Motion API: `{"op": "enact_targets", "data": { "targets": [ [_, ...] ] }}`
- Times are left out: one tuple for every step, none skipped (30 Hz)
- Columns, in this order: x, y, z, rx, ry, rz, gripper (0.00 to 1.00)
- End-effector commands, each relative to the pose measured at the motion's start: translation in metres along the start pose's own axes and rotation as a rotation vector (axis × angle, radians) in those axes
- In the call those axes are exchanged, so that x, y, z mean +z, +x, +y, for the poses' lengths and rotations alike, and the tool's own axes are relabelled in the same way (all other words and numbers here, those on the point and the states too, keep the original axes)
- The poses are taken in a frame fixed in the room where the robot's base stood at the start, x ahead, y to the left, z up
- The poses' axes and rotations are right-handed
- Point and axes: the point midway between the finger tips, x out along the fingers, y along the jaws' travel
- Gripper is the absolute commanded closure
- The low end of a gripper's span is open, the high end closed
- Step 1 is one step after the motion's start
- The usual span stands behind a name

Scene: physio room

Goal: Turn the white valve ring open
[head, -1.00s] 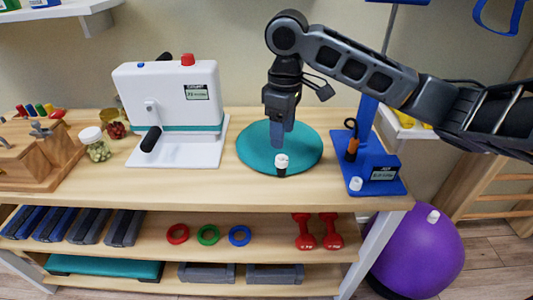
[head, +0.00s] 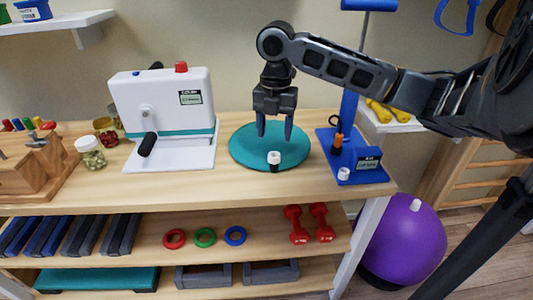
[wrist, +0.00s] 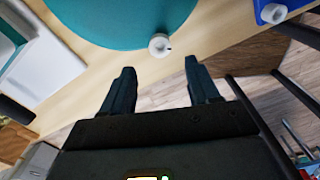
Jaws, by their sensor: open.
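A small white ring (head: 274,157) sits on a dark stem at the front edge of the teal round disc (head: 242,150) on the wooden bench. It also shows in the wrist view (wrist: 160,44), ahead of my fingers, just off centre. Similar white pieces are on the blue stand's base (head: 344,173) and on top of the purple ball (head: 415,205). My gripper (head: 275,132) points down above the disc, slightly behind the white ring. Its two fingers are spread and empty, and it is apart from the ring. In the wrist view the open fingers (wrist: 159,72) are nearer than the ring.
A white crank machine (head: 160,105) stands left of the disc. The blue stand (head: 350,155) with its upright post is close on the right. Jars (head: 90,152) and a wooden peg block (head: 35,165) are farther left. The bench front before the ring is clear.

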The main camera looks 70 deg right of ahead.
Motion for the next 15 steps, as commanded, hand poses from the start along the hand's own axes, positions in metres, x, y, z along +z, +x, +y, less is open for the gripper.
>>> {"op": "enact_targets", "data": {
  "targets": [
    [0.0, 0.005, 0.0, -0.001, 0.0, 0.002, 0.4],
    [0.0, 0.009, 0.0, -0.001, 0.001, 0.002, 0.4],
    [0.0, 0.014, -0.001, -0.001, 0.002, 0.001, 0.4],
    [0.0, 0.019, -0.001, -0.002, 0.001, 0.002, 0.4],
    [-0.001, 0.024, -0.001, -0.002, 0.001, 0.003, 0.4],
    [0.0, 0.031, 0.0, -0.001, 0.002, 0.003, 0.4],
    [0.0, 0.035, 0.0, -0.002, 0.003, 0.003, 0.4],
    [-0.001, 0.04, 0.0, -0.002, 0.003, 0.003, 0.4],
    [-0.001, 0.046, 0.0, -0.001, 0.003, 0.002, 0.4],
    [-0.001, 0.05, 0.0, -0.001, 0.002, 0.001, 0.4],
    [0.0, 0.054, 0.0, -0.002, 0.003, 0.001, 0.4],
    [0.0, 0.059, 0.0, -0.001, 0.003, 0.002, 0.4],
    [0.0, 0.062, 0.0, 0.0, 0.003, 0.002, 0.4],
    [0.0, 0.065, 0.0, 0.0, 0.002, 0.002, 0.4],
    [-0.001, 0.068, 0.0, -0.001, 0.002, 0.001, 0.4]
  ]
}}
